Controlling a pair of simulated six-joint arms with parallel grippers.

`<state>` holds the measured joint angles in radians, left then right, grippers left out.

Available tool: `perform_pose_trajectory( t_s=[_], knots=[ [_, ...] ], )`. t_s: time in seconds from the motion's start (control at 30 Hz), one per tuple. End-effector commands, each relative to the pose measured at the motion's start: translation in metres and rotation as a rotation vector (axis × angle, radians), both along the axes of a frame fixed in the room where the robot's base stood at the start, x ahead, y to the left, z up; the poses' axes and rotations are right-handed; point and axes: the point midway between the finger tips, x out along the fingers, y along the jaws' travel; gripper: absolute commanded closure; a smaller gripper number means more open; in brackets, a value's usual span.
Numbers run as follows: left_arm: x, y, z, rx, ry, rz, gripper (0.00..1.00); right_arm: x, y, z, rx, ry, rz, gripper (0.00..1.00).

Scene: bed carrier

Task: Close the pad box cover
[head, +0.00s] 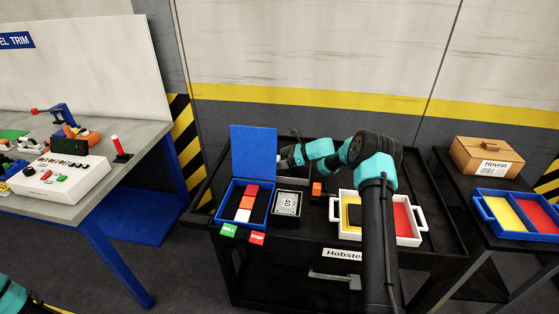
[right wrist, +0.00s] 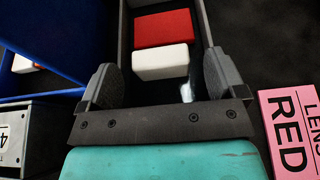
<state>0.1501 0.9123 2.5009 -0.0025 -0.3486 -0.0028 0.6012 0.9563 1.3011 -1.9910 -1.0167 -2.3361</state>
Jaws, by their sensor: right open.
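The blue pad box (head: 229,212) sits on the black cart at the left, with its blue cover (head: 253,155) standing open and upright at the back. Red, white and orange pads (head: 246,207) lie inside the box. My right gripper (head: 284,160) is at the right side of the cover, small and partly unclear in the head view. In the right wrist view, its two fingers (right wrist: 158,68) are spread wide with nothing held between them. Blue panels of the box and cover (right wrist: 62,35) show at the upper left, outside the fingers. My left gripper is out of view.
A grey square block (head: 287,203) stands right of the box. A white tray (head: 412,240) with yellow and red sections is at the cart's right, partly behind my right arm.

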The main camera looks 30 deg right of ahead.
Motion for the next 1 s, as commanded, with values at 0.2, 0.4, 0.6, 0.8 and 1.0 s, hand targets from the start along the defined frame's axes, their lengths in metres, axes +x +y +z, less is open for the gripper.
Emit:
perform_pose_trajectory(
  t_s=[0.2, 0.4, 0.6, 0.8, 1.0],
  knots=[
    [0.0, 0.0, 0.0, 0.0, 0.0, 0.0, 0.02, -0.024, -0.029, 0.016, -0.002, 0.0, -0.003, 0.11],
    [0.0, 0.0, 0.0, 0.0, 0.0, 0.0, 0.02, -0.047, -0.056, 0.03, -0.001, 0.001, -0.002, 0.11],
    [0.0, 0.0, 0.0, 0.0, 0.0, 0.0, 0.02, -0.07, -0.084, 0.045, -0.001, 0.0, -0.002, 0.11],
    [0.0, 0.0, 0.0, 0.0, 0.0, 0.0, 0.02, -0.086, -0.103, 0.055, -0.002, 0.001, -0.001, 0.11],
    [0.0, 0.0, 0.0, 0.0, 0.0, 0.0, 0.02, -0.091, -0.108, 0.058, -0.001, 0.001, 0.001, 0.11]
  ],
)
